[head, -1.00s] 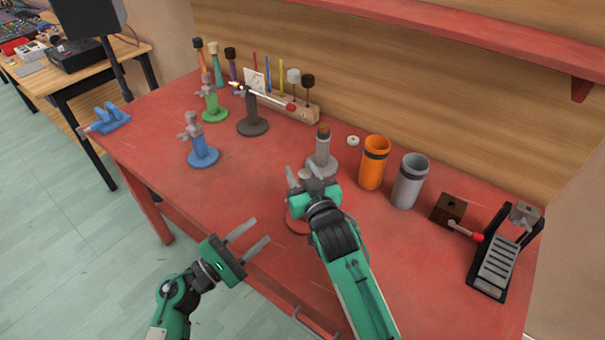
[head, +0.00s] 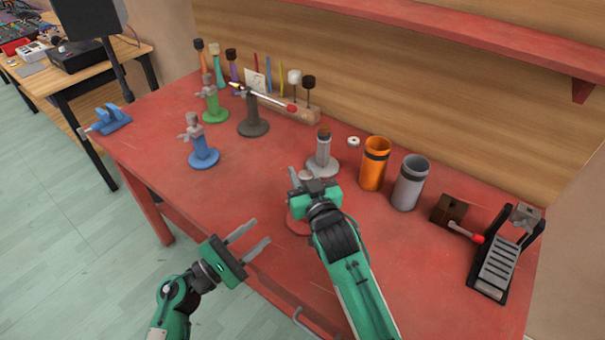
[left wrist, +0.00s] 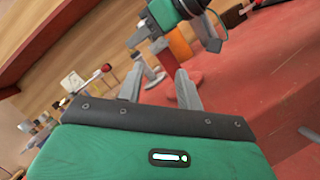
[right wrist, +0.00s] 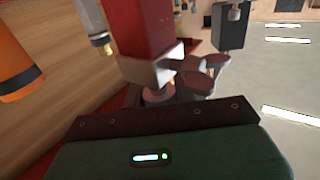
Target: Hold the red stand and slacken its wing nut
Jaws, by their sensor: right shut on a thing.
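The red stand shows as a round base (head: 297,222) near the front of the table, mostly hidden behind my right gripper. In the right wrist view its red post (right wrist: 145,30) appears upside down, with a grey head and a dark two-lobed wing nut (right wrist: 205,72) beside it. My right gripper (head: 304,178) is shut on the stand near its head; the exact contact is hard to see. My left gripper (head: 257,231) is open and empty, left of the stand and clear of it, its two fingers (left wrist: 158,82) apart and pointing towards it.
Blue (head: 203,155), green (head: 211,105) and dark (head: 252,125) stands are farther left. The table between the blue and red stands is clear.

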